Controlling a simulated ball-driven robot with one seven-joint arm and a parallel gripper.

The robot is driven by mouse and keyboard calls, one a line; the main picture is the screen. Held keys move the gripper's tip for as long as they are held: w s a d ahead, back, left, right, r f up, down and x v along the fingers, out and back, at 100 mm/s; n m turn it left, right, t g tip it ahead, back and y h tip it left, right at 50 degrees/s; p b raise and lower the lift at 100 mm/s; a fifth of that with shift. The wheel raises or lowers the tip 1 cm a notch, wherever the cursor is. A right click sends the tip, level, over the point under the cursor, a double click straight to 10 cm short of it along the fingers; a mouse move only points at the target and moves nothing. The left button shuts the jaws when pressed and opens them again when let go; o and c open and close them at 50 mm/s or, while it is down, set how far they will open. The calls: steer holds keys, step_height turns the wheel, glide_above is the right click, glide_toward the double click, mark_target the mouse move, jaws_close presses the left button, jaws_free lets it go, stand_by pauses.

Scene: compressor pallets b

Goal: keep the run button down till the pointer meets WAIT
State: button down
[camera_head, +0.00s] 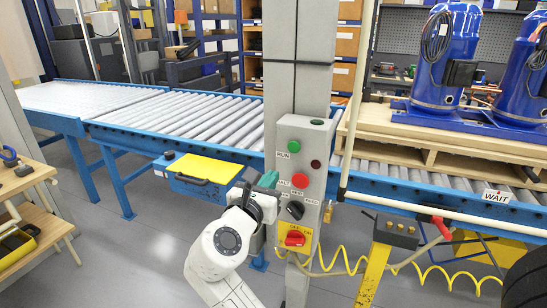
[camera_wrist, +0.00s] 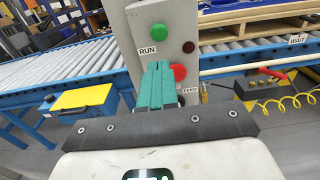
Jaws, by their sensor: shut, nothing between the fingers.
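The green run button (camera_head: 294,147) sits near the top of a grey control box, with a RUN label below it. It also shows in the wrist view (camera_wrist: 159,31), uncovered. My gripper (camera_head: 268,180) is shut and empty, its teal fingers (camera_wrist: 158,72) below the run button and left of the red button. I cannot tell whether the tips touch the box; they appear clear of the run button. The WAIT sign (camera_head: 497,196) is on the conveyor's front rail at the right, also in the wrist view (camera_wrist: 298,39). I cannot make out the pointer.
The red button (camera_head: 299,181), a black selector (camera_head: 295,209) and a red rotary switch on yellow (camera_head: 294,238) lie below the run button. A wooden pallet (camera_head: 470,152) with blue compressors stands on the roller conveyor (camera_head: 190,119). A yellow-topped box (camera_head: 205,169) is left of my gripper.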

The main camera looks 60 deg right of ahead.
mark_target(294, 147)
stand_by(0.3)
steer(key=d, duration=0.4)
steer(key=d+p, duration=0.1)
steer(key=d, duration=0.4)
steer(key=w+d, duration=0.1)
steer(key=d, duration=0.4)
steer(key=shift+p, duration=0.35)
steer(key=shift+d, duration=0.1)
